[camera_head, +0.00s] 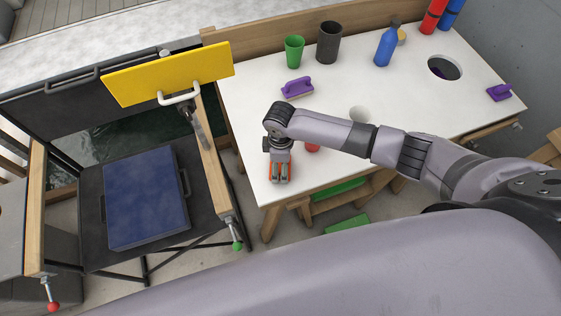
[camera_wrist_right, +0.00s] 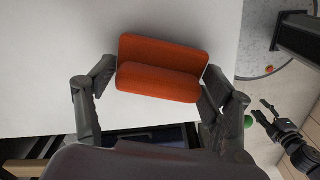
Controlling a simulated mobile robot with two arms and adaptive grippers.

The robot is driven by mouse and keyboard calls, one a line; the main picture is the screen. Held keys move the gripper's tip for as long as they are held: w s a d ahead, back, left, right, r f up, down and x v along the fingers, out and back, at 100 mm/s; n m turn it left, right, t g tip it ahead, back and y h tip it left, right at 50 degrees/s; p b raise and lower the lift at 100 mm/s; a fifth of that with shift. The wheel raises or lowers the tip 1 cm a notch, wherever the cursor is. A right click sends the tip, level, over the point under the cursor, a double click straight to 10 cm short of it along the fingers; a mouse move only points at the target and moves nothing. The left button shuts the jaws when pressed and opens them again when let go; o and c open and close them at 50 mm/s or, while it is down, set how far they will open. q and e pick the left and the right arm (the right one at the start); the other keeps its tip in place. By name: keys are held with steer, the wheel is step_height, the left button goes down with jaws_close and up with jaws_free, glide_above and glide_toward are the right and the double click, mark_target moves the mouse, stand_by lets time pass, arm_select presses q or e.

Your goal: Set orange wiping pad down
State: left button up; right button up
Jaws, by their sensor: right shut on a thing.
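The orange wiping pad (camera_head: 273,180) is at the front left corner of the white table, under my right gripper (camera_head: 280,172). In the right wrist view the pad (camera_wrist_right: 160,68) lies crosswise between the two dark fingers of that gripper (camera_wrist_right: 158,88), which is shut on its ends. It has a raised back ridge and a flat front. I cannot tell whether its underside touches the table. A small dark gripper-like shape, possibly my left gripper (camera_wrist_right: 270,117), shows at the right of the wrist view, apart from the pad; its jaw state is unclear.
The white table (camera_head: 255,125) holds a purple-handled brush (camera_head: 297,87), green cup (camera_head: 294,51), dark cup (camera_head: 329,42) and blue bottle (camera_head: 387,46). A round hole (camera_head: 445,67) is at the right. A red thing (camera_head: 312,148) is partly behind my arm. A yellow board (camera_head: 168,72) stands left.

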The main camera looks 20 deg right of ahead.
steer(key=shift+f, duration=0.2)
steer(key=o, duration=1.2)
step_height(320, 180, up, 12)
steer(key=shift+c, duration=0.4)
jaws_close()
stand_by(1.2)
stand_by(0.6)
stand_by(0.3)
